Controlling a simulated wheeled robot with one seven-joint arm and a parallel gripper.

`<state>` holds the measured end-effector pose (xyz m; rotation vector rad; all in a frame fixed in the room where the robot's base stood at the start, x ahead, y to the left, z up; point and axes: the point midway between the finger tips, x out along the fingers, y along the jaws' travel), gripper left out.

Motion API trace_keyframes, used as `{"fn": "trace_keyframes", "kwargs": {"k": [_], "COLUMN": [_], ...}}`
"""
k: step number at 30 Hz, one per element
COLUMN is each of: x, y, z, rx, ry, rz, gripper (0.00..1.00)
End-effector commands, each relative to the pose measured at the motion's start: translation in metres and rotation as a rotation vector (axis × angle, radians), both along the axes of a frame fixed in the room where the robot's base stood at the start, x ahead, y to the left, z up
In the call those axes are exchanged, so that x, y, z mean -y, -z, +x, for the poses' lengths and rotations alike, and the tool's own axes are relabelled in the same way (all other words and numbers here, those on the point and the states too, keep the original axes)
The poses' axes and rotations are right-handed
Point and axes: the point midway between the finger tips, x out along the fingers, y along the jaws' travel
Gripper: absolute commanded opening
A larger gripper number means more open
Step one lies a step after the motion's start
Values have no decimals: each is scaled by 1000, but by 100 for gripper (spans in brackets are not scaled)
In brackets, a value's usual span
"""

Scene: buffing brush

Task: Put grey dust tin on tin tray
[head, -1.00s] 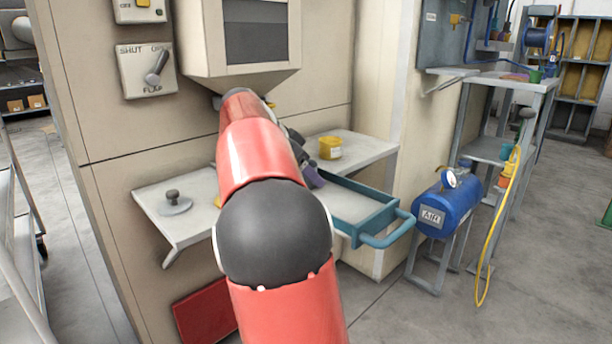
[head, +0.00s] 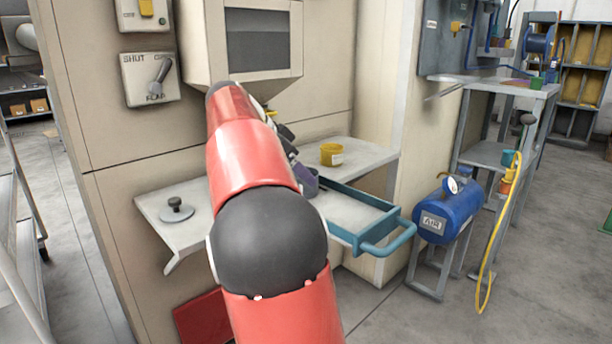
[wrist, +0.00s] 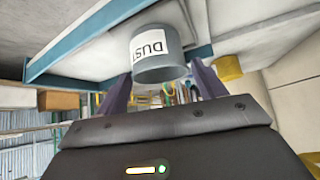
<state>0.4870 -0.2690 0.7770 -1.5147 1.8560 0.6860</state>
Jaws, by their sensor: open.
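The grey dust tin (wrist: 160,52) has a white DUST label and appears upside down in the wrist view. It seems to stand inside the blue-rimmed tin tray (wrist: 80,42), near a corner. In the head view, the tin (head: 313,186) shows only partly, beside my gripper at the left end of the tray (head: 382,244). My gripper (wrist: 160,70) is open, with one purple finger toward each side of the tin. The fingers look clear of it, though contact is hard to judge. My arm hides part of this area in the head view.
A yellow tin (head: 332,155) stands on the pale shelf (head: 368,155) behind the tray. A knobbed grey lid-like piece (head: 176,209) lies on the shelf's left part. A blue air tank (head: 448,212) stands right of the tray's handle (head: 390,240).

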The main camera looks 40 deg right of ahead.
Motion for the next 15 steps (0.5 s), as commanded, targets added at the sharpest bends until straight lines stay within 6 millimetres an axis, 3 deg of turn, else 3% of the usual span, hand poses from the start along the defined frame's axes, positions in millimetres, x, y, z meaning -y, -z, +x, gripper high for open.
{"fn": "trace_keyframes", "kwargs": {"k": [6,15], "x": [-32,-51], "y": [-38,-59], "z": [8,11], "rx": [1,-1], "ry": [-3,-1], "rz": [0,0], "gripper": [70,70]}}
